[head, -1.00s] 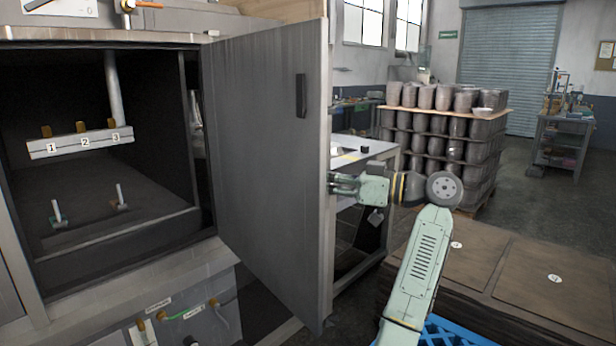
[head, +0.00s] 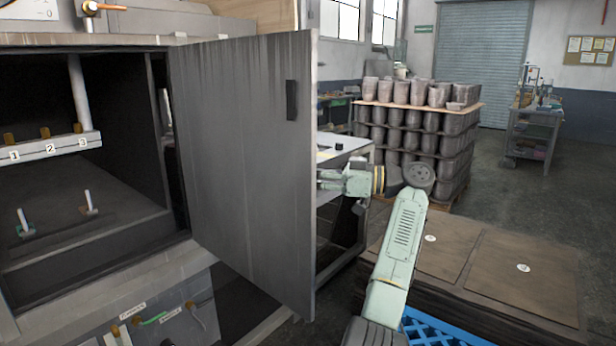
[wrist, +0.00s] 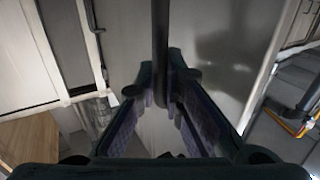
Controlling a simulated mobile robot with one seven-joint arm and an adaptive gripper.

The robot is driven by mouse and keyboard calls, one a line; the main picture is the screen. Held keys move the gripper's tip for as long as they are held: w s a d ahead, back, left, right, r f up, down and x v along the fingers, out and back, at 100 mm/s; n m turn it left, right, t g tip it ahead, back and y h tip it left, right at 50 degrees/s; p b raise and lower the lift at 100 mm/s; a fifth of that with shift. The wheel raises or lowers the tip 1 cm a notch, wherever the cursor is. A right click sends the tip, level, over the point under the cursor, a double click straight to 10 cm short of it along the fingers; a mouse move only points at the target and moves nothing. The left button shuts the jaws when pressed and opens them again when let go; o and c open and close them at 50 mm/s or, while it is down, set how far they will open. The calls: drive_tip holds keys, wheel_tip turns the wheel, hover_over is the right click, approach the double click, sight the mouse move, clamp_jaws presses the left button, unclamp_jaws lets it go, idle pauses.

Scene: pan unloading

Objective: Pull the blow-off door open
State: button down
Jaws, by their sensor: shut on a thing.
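The blow-off door (head: 245,170) is a tall grey metal panel, hinged at its left side and swung well out from the dark cabinet opening. Its inner face shows in the head view. In the wrist view its pale grey face (wrist: 215,65) lies just beyond my fingers. My gripper (wrist: 162,90) is shut on a dark upright bar handle (wrist: 160,35), which stands between the two fingers. In the head view the fingertips and this handle are hidden behind the door's free edge; only the gripper's rear part and my arm show at its right.
The cabinet's chamber (head: 85,200) stands open at left, with a numbered bar (head: 50,148) inside. A table (head: 345,150) stands behind the door. A pallet of stacked grey pots (head: 420,120) is farther back. Brown boards (head: 500,270) over a blue pallet lie at right.

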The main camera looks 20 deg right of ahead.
drive_tip(key=c, duration=1.7)
unclamp_jaws()
drive_tip(key=shift+v, duration=6)
drive_tip(key=shift+s, duration=0.15)
